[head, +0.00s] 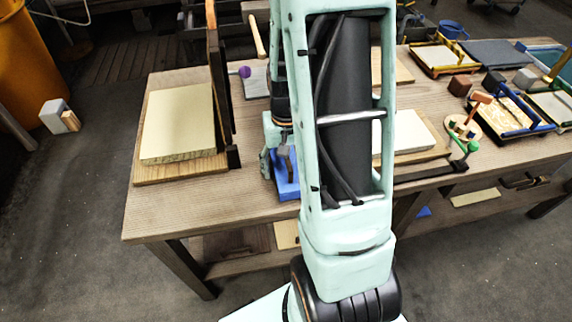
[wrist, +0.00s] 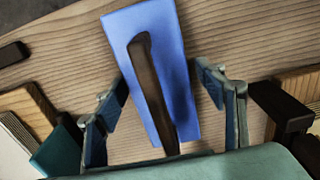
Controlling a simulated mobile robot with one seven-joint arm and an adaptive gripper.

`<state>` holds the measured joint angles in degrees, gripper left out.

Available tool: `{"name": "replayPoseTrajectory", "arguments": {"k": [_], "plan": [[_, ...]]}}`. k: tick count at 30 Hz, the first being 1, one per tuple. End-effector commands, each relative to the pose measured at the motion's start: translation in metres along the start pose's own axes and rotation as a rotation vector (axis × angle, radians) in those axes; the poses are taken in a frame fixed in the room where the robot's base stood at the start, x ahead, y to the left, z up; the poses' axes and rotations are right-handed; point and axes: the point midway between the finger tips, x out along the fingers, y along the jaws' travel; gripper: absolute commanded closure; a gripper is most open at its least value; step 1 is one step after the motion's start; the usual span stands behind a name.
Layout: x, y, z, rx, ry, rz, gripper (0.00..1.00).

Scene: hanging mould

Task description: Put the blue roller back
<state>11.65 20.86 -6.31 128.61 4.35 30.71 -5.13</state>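A flat blue piece (wrist: 181,70) lies on the wooden table, with a dark brown bar or handle (wrist: 150,85) running along it. I cannot tell for certain whether this is the blue roller. My gripper (wrist: 160,95) is open, its fingers apart on either side of the brown handle and touching neither side that I can see. In the head view the blue piece (head: 287,188) shows under my gripper (head: 278,160), near the table's front edge. My arm hides part of it and the middle of the table.
A pale slab on a wooden board (head: 178,125) lies to the left, with a dark upright frame (head: 218,90) beside it. A white slab on a board (head: 412,133) lies to the right. Several trays, blocks and a blue cup (head: 452,29) crowd the right side. A purple-ended tool (head: 245,72) lies behind.

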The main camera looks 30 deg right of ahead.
Motion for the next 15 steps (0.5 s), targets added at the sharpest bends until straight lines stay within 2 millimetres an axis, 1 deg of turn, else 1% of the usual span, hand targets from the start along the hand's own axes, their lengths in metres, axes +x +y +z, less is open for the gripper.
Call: {"name": "replayPoseTrajectory", "arguments": {"k": [5,8,11,13,15], "plan": [[-0.002,0.0,-0.001,0.0,0.002,0.0,0.36],[-0.008,0.0,-0.001,0.0,0.003,0.0,0.36],[-0.018,0.0,-0.001,0.0,0.003,0.0,0.36],[-0.029,0.0,-0.003,-0.001,0.009,0.0,0.36],[-0.045,0.0,-0.003,-0.001,0.01,0.0,0.36]]}}
